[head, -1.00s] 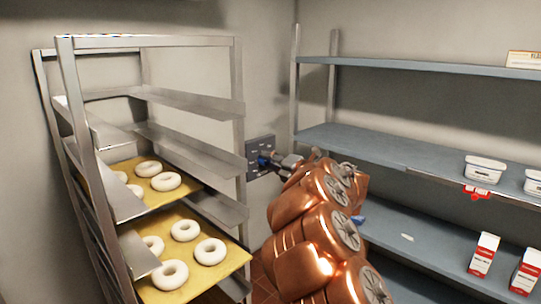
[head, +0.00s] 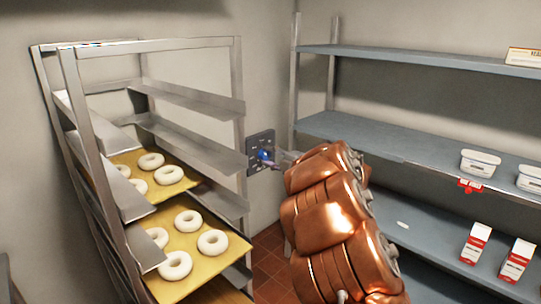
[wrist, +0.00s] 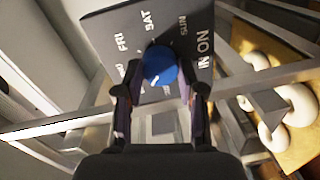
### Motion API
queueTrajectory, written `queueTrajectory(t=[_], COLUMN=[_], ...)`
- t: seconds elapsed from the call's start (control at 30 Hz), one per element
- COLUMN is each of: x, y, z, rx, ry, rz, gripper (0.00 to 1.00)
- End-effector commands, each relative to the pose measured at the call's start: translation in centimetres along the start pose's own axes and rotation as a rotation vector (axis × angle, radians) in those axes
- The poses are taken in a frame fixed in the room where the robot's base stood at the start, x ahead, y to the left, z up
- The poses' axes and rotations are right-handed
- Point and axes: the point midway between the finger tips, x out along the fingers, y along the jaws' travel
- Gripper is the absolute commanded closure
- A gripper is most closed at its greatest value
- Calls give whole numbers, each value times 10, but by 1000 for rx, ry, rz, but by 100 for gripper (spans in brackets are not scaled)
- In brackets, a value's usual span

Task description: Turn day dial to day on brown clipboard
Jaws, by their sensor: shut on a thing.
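The day dial's dark plate (head: 262,139) is fixed to the wall beyond the rack's right post. In the wrist view the plate (wrist: 110,35) shows the labels FRI, SAT and SUN, and "IN ON" along one edge. Its blue knob (wrist: 160,64) has a white mark on its lower left side. My gripper (wrist: 160,90) is shut on the blue knob, one finger on each side, and hides some labels below it. In the head view the blue knob (head: 264,155) shows at the end of my gripper (head: 271,160). I see no brown clipboard in these views.
A metal rack (head: 236,120) with bagels (head: 187,224) on yellow trays (head: 215,262) stands at the left, close to the dial. Blue-grey shelves (head: 390,139) at the right hold white tubs (head: 480,163) and red-and-white cartons (head: 476,243).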

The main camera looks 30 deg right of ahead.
Motion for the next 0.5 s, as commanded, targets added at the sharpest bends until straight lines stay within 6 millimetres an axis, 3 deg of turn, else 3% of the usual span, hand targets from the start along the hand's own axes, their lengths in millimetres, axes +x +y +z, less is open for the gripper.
queueTrajectory(t=[0.4, 0.43, 0.5], x=[0, 0, 0], y=[1, 1, 1], z=[0, 0, 0], rx=[5, 6, 5], ry=[1, 1, 1], rz=[2, 2, 1], gripper=[96, 59, 52])
